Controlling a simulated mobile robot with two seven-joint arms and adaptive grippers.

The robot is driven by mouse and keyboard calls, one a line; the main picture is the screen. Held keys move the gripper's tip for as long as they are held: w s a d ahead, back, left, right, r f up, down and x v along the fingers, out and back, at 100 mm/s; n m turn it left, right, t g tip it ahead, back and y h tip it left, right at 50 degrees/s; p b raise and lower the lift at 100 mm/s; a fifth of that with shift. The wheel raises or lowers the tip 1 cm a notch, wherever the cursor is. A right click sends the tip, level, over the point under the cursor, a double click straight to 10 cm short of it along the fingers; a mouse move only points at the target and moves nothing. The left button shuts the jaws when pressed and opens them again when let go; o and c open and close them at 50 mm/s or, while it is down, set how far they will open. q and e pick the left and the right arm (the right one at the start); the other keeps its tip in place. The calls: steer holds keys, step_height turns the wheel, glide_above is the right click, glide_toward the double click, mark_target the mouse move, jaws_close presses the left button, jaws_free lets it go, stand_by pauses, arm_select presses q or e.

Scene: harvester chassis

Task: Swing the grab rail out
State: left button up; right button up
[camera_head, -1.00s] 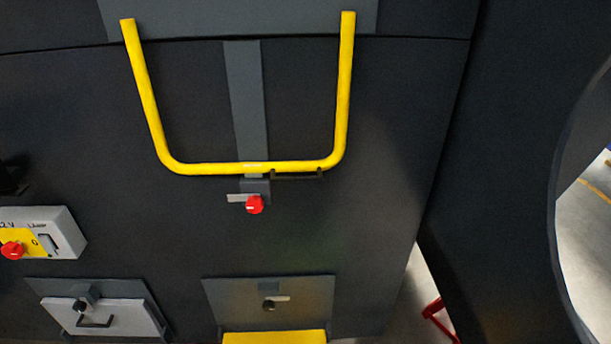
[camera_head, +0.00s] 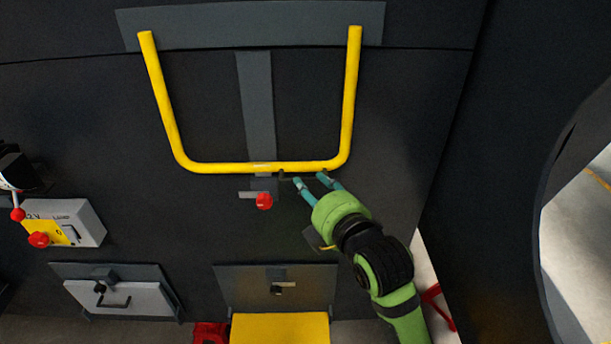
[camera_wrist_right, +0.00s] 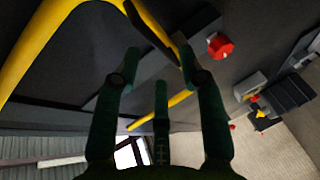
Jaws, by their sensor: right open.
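The yellow U-shaped grab rail (camera_head: 222,168) hangs on the dark chassis panel, its two legs rising to a grey plate at the top. A dark handle (camera_head: 283,175) lies just under its crossbar, right of middle. A red knob (camera_head: 264,201) sits on a small latch below the crossbar. My right gripper (camera_head: 312,178) is open and empty, its fingertips just below the crossbar near the handle. In the right wrist view the rail (camera_wrist_right: 40,38), the dark handle (camera_wrist_right: 152,32) and the red knob (camera_wrist_right: 220,45) show beyond the open fingers. My left gripper is out of view.
A switch box (camera_head: 82,222) with red knobs is at left. A grey hatch (camera_head: 120,296) and a yellow step (camera_head: 280,328) are low on the panel. A dark curved body (camera_head: 500,200) stands at right. A red object (camera_head: 432,296) is on the floor beside my right arm.

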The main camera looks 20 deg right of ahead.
mark_target(305, 180)
steer(key=shift+p+x, duration=0.45)
steer(key=shift+x, duration=1.4)
jaws_close()
